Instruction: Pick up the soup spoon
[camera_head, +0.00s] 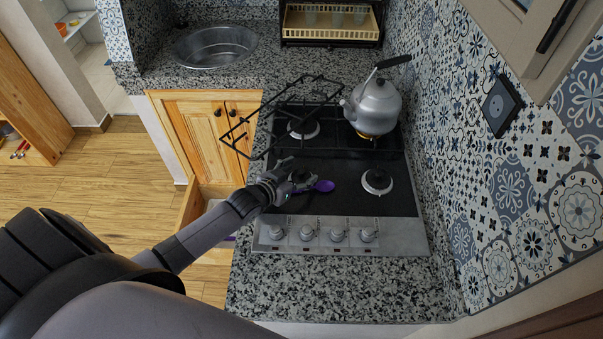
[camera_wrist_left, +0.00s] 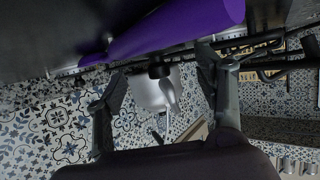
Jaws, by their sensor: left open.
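A purple spoon (camera_head: 323,186) lies on the black stovetop near the front, just to the right of my left gripper (camera_head: 294,178). The part of the spoon nearest the gripper is hidden by the fingers. In the left wrist view the purple spoon (camera_wrist_left: 185,28) is large and close, crossing the top just beyond the fingertips. My left gripper (camera_wrist_left: 160,65) is open there, with its two fingers apart and the spoon not closed in between them. I cannot tell whether a finger touches it. My right gripper is not in view.
A metal kettle (camera_head: 376,103) stands on the back right burner. A black grate (camera_head: 285,110) sits tilted up at the stove's left. Knobs (camera_head: 338,235) line the front. An open drawer (camera_head: 190,207) is below left; a tiled wall (camera_head: 520,190) bounds the right.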

